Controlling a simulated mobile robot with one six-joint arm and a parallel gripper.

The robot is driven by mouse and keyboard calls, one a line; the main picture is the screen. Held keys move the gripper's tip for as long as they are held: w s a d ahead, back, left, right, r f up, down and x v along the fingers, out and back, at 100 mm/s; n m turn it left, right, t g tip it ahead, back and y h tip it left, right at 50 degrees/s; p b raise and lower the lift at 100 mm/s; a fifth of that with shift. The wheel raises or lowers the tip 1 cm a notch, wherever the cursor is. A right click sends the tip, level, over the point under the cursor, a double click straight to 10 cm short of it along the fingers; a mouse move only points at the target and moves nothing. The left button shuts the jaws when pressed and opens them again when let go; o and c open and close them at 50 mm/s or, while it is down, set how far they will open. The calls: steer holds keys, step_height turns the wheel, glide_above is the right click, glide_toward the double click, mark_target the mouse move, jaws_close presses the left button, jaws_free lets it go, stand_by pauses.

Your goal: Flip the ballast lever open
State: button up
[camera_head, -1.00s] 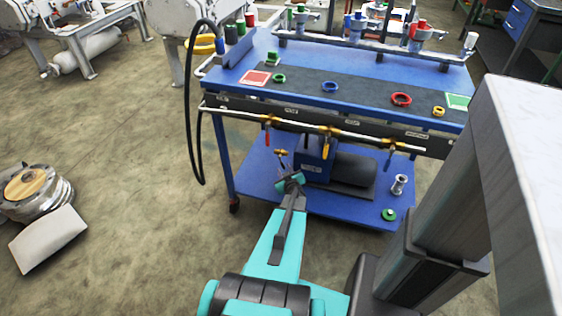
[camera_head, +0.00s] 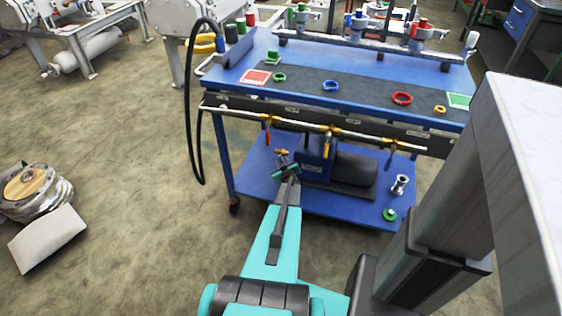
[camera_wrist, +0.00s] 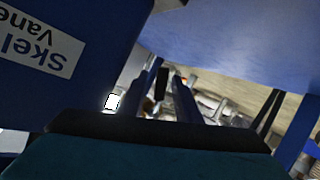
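The blue vacuum pump (camera_head: 317,163) stands on the cart's lower shelf. A small brass fitting (camera_head: 283,152) shows at its left side, just beyond my gripper (camera_head: 285,164); I cannot tell whether it is the ballast lever. In the wrist view the pump's labelled blue side (camera_wrist: 45,75) fills the left. My gripper (camera_wrist: 170,95) has its two dark fingers apart, and a small black bar (camera_wrist: 161,84) shows between them. I cannot tell whether that bar is the lever or whether the fingers touch it.
The blue cart's upper deck (camera_head: 300,88) overhangs the shelf. A pipe (camera_head: 235,112) with hanging valve handles runs along its front edge, above my gripper.

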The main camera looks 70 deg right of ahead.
steer(key=shift+x, duration=1.15)
jaws_close()
